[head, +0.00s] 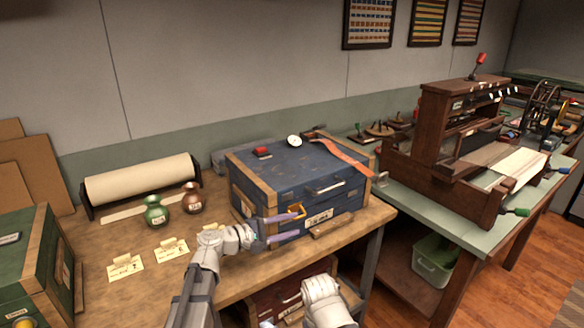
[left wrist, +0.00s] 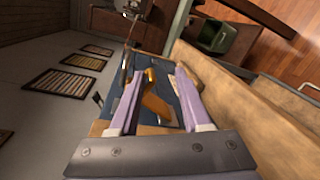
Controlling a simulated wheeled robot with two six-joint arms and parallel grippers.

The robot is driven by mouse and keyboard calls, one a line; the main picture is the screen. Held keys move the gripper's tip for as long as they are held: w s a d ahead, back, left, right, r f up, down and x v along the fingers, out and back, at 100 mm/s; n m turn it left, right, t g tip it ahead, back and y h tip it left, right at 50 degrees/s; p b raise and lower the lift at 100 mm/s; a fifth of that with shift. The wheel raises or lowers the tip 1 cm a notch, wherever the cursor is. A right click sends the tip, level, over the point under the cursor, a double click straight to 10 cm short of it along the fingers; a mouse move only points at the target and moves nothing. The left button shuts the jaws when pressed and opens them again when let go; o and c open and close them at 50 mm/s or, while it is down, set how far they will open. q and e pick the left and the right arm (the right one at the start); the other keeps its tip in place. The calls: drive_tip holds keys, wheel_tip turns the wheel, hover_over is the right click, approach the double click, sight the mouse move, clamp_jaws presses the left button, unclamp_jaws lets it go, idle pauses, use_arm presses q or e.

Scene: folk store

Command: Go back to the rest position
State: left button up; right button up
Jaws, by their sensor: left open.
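My left gripper (head: 300,225) reaches in from the lower left to the front of the blue chest (head: 285,188). Its two lilac fingers are apart. In the left wrist view my left gripper (left wrist: 165,75) is also open, with an orange-brown latch or handle (left wrist: 155,107) showing between the fingers. I see nothing clamped; whether a finger touches the chest I cannot tell. The chest is closed and has wooden edges. A white part of my right arm shows at the bottom of the head view; its gripper is not visible.
A green vase (head: 155,212) and a copper vase (head: 191,198) stand left of the chest, behind paper labels (head: 125,265). A paper roll (head: 140,180) lies behind them. A green chest (head: 30,262) is far left. A wooden loom (head: 455,150) stands on the right table.

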use_arm(q)
drive_tip(key=s+d+f+m+g+y, duration=0.2)
drive_tip(key=s+f+m+g+y, duration=0.3)
drive_tip(key=s+f, duration=0.45)
drive_tip(key=s+d+f+m+g+y, duration=0.2)
drive_tip(key=s+f+m+g+y, duration=0.2)
drive_tip(key=s+f+m, duration=0.5)
drive_tip(key=s+a+m+y, duration=0.1)
drive_tip(key=s+a+y, duration=0.5)
wheel_tip(320, 180, up, 12)
drive_tip(key=p, duration=1.2)
drive_tip(key=shift+a+f, duration=0.15)
drive_tip(key=shift+f, duration=0.05)
drive_tip(key=shift+w, duration=0.1)
